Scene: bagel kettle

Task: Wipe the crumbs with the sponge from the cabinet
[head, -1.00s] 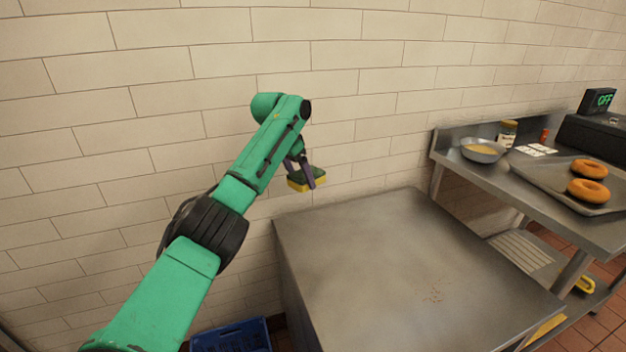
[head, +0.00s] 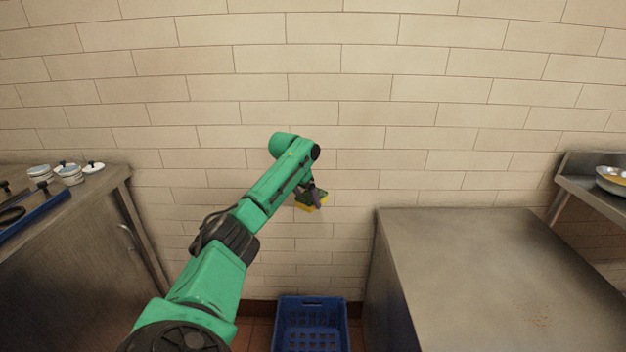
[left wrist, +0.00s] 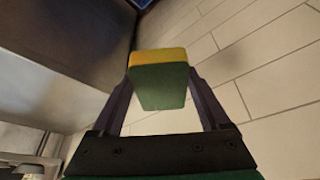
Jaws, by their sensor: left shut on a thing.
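My left gripper (head: 311,194) is shut on a green and yellow sponge (head: 305,206), held in the air in front of the tiled wall, left of the steel cabinet (head: 450,245). In the left wrist view the sponge (left wrist: 160,82) sits between the two fingers, green side toward the camera and a yellow strip at its far end. My right gripper is not in view.
A blue crate (head: 311,325) stands on the floor below the sponge. A left counter (head: 90,205) holds small white pots (head: 70,174) and a blue tray (head: 40,215). A shelf with a metal bowl (head: 611,180) is at the far right.

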